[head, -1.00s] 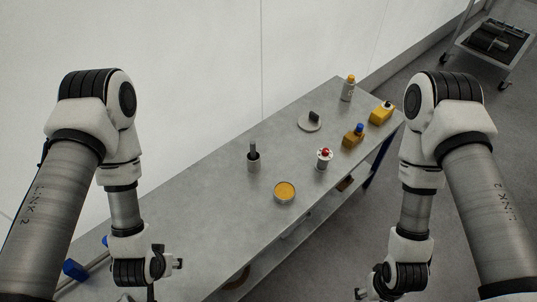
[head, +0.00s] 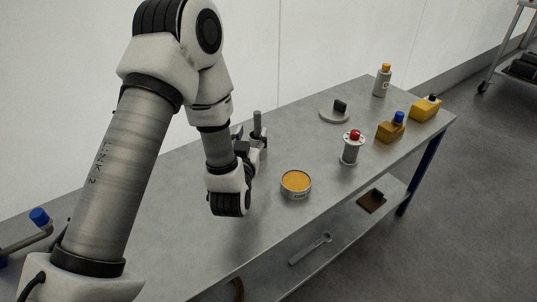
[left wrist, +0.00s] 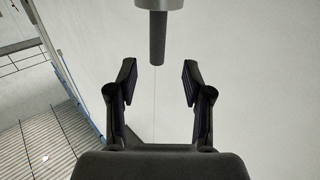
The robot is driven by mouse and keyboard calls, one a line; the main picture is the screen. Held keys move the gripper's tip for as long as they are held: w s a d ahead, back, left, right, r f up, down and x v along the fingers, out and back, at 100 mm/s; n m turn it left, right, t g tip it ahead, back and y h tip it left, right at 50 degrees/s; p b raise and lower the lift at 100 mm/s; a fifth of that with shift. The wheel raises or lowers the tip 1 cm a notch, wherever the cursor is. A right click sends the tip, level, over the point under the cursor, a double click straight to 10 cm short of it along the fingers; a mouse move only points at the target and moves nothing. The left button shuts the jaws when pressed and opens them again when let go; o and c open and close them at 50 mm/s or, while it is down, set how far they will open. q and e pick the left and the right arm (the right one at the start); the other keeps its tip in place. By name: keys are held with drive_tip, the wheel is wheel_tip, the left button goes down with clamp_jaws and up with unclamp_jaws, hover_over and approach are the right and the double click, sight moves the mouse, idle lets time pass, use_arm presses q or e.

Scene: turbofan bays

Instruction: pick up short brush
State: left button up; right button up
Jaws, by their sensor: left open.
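The short brush (head: 257,124) stands upright in a small metal holder (head: 262,144) on the grey bench, its dark grey handle pointing up. My left gripper (head: 243,140) is beside the brush, partly hidden behind my own wrist. In the left wrist view the brush handle (left wrist: 157,38) and the holder (left wrist: 158,4) appear at the top, upside down. The open, empty left gripper (left wrist: 159,82) has its two fingers on either side of the handle's line, with the handle end near the fingertips. I cannot tell whether they touch. The right gripper is not in view.
A tin of orange paste (head: 296,182) stands close to the right of my left wrist. A wrench (head: 310,249) lies on the lower shelf.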

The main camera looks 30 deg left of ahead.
sight(256, 120)
use_arm(q)
drive_tip(key=x, duration=0.7)
drive_tip(key=shift+w+d+r, duration=0.1)
drive_tip(key=shift+w+r, duration=0.15)
drive_tip(key=shift+w, duration=0.1)
drive_tip(key=shift+s, duration=0.1)
clamp_jaws()
